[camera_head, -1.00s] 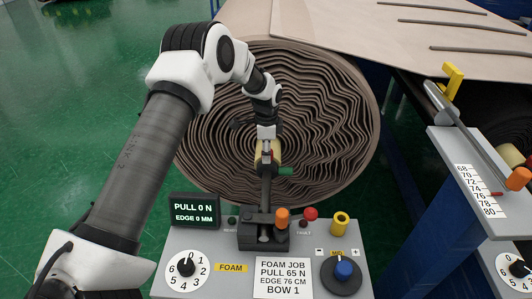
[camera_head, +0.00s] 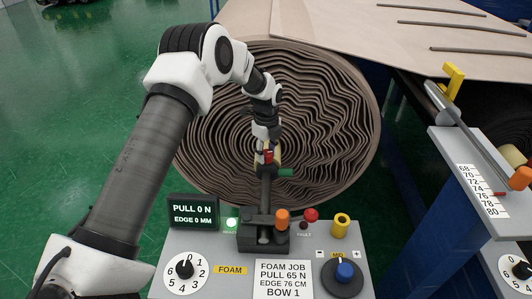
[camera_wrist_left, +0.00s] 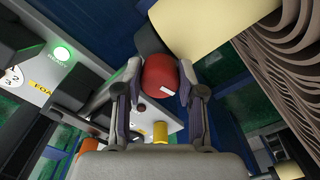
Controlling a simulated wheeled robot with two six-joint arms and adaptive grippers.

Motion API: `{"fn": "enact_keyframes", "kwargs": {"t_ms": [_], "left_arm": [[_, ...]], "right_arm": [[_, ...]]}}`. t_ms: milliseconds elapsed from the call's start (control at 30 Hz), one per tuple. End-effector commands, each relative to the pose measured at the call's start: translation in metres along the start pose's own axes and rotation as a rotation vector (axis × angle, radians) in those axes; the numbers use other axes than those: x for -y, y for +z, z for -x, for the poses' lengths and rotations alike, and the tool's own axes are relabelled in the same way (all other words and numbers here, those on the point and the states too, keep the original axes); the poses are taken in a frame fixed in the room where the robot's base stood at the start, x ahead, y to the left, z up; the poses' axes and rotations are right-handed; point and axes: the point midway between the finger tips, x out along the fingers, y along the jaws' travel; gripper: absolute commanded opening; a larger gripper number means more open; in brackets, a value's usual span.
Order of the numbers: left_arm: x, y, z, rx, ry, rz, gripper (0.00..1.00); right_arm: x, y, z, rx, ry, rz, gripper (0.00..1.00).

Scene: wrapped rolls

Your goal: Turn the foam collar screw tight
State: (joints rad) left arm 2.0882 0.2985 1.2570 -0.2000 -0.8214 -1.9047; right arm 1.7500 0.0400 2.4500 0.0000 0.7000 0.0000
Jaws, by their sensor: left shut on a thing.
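The collar screw is a red knob with a small white mark (camera_wrist_left: 160,76), in the middle of the wrist view. It also shows as a small red spot in the head view (camera_head: 268,156). My left gripper (camera_head: 267,150) is at the shaft end in front of the big roll. Its fingers (camera_wrist_left: 160,85) stand on both sides of the red knob and are shut on it. A cream cylinder (camera_wrist_left: 215,28) lies beside the knob. The foam roll (camera_head: 330,130) has wavy brown layers. My right gripper is not in view.
The grey console has a display (camera_head: 193,210) reading PULL 0 N and EDGE 0 MM, a lit green lamp (camera_head: 232,223), an orange-knobbed lever (camera_head: 282,219), a red button (camera_head: 311,214) and a blue knob (camera_head: 344,271). A second station (camera_head: 480,180) stands at right.

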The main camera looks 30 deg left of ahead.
Motion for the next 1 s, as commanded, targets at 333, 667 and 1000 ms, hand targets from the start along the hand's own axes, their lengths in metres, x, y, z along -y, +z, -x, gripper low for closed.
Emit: {"fn": "enact_keyframes", "kwargs": {"t_ms": [333,667,1000], "left_arm": [[-0.0025,-0.0016,-0.0049,-0.004,0.009,-0.056,0.04],[-0.0023,-0.0015,-0.0047,-0.004,0.008,-0.055,0.49],[-0.0007,-0.0005,-0.0011,-0.001,0.003,-0.054,0.64]], "right_arm": [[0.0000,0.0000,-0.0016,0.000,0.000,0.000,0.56],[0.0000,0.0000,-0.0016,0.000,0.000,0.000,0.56],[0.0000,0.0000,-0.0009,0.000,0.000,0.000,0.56]]}}
